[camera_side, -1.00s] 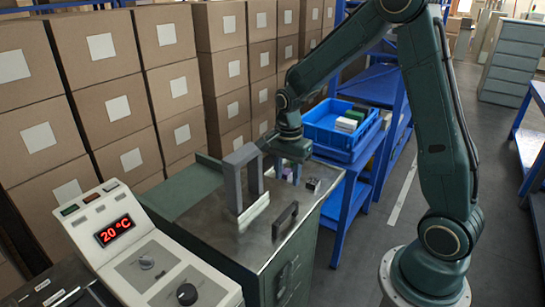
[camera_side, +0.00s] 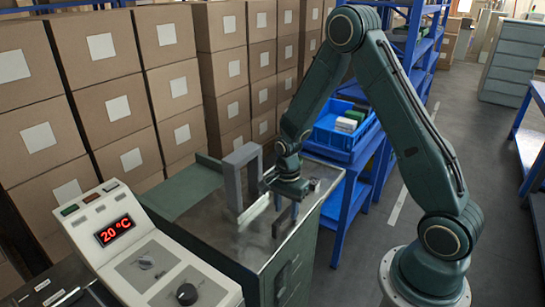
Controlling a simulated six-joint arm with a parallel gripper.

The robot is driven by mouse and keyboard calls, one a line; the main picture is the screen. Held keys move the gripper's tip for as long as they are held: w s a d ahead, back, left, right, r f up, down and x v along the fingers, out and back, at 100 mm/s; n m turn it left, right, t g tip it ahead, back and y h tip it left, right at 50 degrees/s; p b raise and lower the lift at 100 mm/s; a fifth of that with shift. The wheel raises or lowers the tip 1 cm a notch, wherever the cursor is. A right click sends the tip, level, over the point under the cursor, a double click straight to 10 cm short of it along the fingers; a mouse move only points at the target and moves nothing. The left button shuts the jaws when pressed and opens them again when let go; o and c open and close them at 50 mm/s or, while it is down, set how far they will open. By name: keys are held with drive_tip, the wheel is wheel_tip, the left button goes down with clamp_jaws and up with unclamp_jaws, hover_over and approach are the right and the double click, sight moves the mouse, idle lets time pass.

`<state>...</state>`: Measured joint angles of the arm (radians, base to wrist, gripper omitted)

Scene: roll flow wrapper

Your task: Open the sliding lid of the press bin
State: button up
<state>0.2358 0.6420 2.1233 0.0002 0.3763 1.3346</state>
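The press bin is the green cabinet with a bare metal top (camera_side: 215,228), in the middle of the side view. A dark bar handle (camera_side: 279,228) stands on the top near its front right edge and looks blurred. My gripper (camera_side: 286,210) points down just above and behind this handle. Its two fingers look spread, with nothing visible held between them. I cannot tell whether they touch the handle. The lid's edges are not clear in this view. A grey arch (camera_side: 229,180) stands on the top, left of my gripper, with a pale bar (camera_side: 254,211) beside it.
A control panel (camera_side: 150,262) with a red "20 °C" display stands at the front left. Stacked cartons (camera_side: 110,100) line the back left. A blue tray (camera_side: 331,137) with small boxes sits on a blue rack behind the bin. Open floor lies to the right.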

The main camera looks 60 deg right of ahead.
drive_tip(key=shift+f, duration=0.2)
clamp_jaws()
drive_tip(key=shift+w, duration=0.15)
drive_tip(key=w, duration=2.3)
drive_tip(key=shift+w+r, duration=0.1)
unclamp_jaws()
